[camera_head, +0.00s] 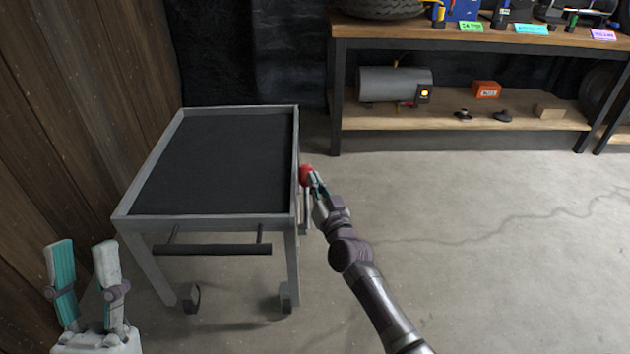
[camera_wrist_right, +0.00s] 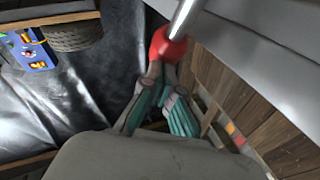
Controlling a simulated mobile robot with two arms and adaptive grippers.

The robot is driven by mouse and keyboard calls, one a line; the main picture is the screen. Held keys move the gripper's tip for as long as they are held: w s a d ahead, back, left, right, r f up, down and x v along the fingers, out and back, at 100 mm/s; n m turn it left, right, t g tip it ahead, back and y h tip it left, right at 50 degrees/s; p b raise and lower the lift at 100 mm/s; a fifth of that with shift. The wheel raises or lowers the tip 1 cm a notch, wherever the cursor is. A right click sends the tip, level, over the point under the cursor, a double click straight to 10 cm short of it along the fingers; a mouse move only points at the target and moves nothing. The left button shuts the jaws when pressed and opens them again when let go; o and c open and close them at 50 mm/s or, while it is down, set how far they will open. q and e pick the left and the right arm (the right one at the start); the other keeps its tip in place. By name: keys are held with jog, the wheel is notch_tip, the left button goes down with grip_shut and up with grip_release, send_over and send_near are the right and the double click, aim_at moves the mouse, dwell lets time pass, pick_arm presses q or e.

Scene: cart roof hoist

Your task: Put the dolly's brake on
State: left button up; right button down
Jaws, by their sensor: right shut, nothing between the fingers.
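The dolly (camera_head: 200,223) has a grey metal frame, a black top and wheels, and stands on the floor left of centre. A brake lever with a red knob (camera_head: 305,173) is at its right side; the knob (camera_wrist_right: 167,47) also shows in the right wrist view, on the end of a shiny rod. My right gripper (camera_head: 315,180) is shut and empty, its fingertips against or very near the red knob. Whether they touch it I cannot tell. My left gripper (camera_head: 82,244) is open and empty at the lower left, in front of the dolly.
A wooden wall (camera_head: 80,100) runs close along the dolly's left side. A workbench (camera_head: 500,38) with a lower shelf (camera_head: 470,122) stands at the back right, holding a grey tank (camera_head: 390,84) and an orange box (camera_head: 487,89). The concrete floor (camera_head: 480,250) at right is clear.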

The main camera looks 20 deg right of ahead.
pick_arm(q)
jog(key=w+a+f+g+y+p, duration=0.1)
jog(key=w+f+g+y+p, duration=0.15)
jog(key=f+g, duration=0.55)
jog(key=w+f+g+y+p, duration=0.25)
jog(key=w+f+g, duration=0.2)
jog(key=f, duration=0.45)
jog(key=s+a+f+g+y+p, duration=0.1)
jog(key=s+a+f+g+p, duration=0.1)
jog(key=s+f+g, duration=0.3)
jog(key=s+a+f+n+g+y+p, duration=0.1)
jog(key=s+a+f+g+p, duration=0.2)
jog(key=s, duration=0.7)
notch_tip(320, 180, down, 2)
jog(key=g, duration=0.4)
jog(key=shift+s+a+f+y, duration=0.15)
jog(key=shift+s+a+y, duration=0.15)
jog(key=shift+s+y, duration=0.1)
pick_arm(e)
jog(key=w+f+g, duration=0.1)
jog(key=w+d+f+m+g, duration=0.1)
jog(key=w+g, duration=0.1)
jog(key=w+f+g, duration=0.1)
jog(key=shift+w+d+m+g, duration=0.2)
jog(key=shift+w+m+g, duration=0.1)
jog(key=shift+g, duration=0.1)
pick_arm(q)
jog(key=shift+w, duration=0.1)
pick_arm(e)
jog(key=shift+r, duration=0.1)
